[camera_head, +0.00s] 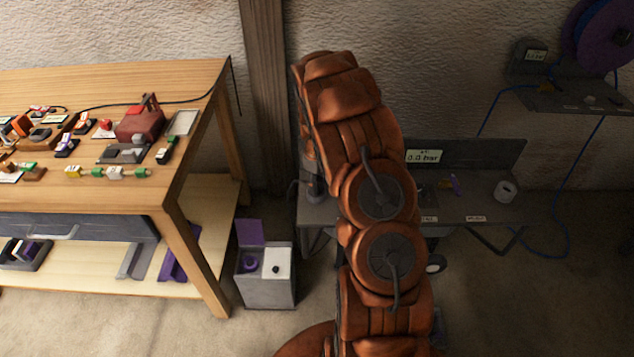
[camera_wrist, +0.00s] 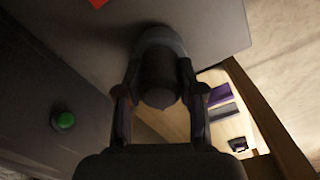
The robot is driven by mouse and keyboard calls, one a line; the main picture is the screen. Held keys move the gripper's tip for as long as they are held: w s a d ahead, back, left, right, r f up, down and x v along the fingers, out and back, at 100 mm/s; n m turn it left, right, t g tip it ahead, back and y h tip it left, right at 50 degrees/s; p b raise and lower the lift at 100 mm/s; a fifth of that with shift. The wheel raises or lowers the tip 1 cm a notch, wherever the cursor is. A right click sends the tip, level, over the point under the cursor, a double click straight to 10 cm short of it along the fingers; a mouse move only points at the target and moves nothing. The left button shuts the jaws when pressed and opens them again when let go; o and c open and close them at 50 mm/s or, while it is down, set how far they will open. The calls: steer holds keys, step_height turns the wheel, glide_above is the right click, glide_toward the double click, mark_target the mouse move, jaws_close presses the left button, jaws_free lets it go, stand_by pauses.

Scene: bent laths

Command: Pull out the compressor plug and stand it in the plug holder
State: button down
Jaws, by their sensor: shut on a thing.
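In the wrist view my gripper (camera_wrist: 159,88) has one finger on each side of a dark, rounded plug-like body (camera_wrist: 160,78) and is shut on it. A grey rounded collar (camera_wrist: 163,37) sits at its far end, against a dark grey panel (camera_wrist: 215,25). I cannot tell whether the plug is still seated there. In the head view my arm covers the middle, and the plug cannot be made out. A display reading 0.0 bar (camera_head: 424,156) stands at the back of a grey bench (camera_head: 480,180). I cannot identify the plug holder.
A green button (camera_wrist: 63,122) is on a dark surface at the left of the wrist view. A wooden table (camera_head: 120,82) with many small parts stands left, a grey bin (camera_head: 268,290) beside it.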

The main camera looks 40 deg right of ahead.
steer(key=shift+f, duration=0.15)
steer(key=c, duration=0.6)
jaws_free()
steer(key=shift+c, duration=0.2)
steer(key=o, duration=0.5)
steer(key=shift+r, duration=3.75)
